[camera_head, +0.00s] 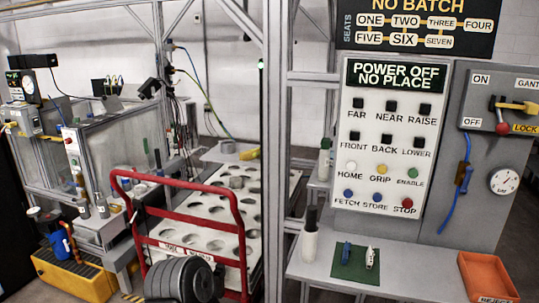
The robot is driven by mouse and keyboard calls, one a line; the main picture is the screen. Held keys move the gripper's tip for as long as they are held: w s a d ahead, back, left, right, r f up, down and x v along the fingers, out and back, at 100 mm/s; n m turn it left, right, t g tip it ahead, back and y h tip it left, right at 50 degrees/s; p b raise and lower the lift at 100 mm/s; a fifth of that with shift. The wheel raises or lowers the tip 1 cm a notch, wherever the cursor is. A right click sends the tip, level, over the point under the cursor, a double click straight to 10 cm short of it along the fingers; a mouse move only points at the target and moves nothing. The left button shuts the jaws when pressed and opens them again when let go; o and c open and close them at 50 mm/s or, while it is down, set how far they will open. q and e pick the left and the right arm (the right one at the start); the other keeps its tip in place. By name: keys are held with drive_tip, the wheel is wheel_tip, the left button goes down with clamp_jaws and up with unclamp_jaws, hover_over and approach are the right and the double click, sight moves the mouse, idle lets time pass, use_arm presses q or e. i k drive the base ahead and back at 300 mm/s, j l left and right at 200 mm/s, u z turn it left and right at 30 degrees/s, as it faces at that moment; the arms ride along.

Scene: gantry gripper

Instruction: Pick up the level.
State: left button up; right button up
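I cannot tell for certain which thing is the level. A small white piece (370,258) stands on a dark green mat (352,266) on the grey table at the lower right, with a small blue piece (346,252) beside it. A yellow piece (249,154) lies at the far right end of the white plate with round holes (200,207). Both pieces are too small to make out their markings. Neither of my grippers shows in the head view.
A control panel (388,150) reading "POWER OFF NO PLACE" stands behind the grey table (317,262). An orange reject bin (487,278) is at the table's right. A red frame (190,222) and metal posts (274,120) stand before the holed plate. A dark ribbed cylinder (182,281) is at the bottom.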

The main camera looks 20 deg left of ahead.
sight(245, 156)
drive_tip(key=j+z, duration=0.25)
drive_tip(key=z, duration=0.15)
drive_tip(key=i+j+z, duration=0.1)
drive_tip(key=j+z, duration=0.4)
drive_tip(key=z, duration=0.25)
drive_tip(key=j+z, duration=0.1)
drive_tip(key=j, duration=0.4)
drive_tip(key=k+j+z, duration=0.1)
drive_tip(key=j, duration=0.4)
drive_tip(key=k+j, duration=0.1)
drive_tip(key=j, duration=0.4)
drive_tip(key=k+j+z, duration=0.15)
drive_tip(key=j, duration=0.35)
drive_tip(key=j+z, duration=0.1)
drive_tip(key=j, duration=0.4)
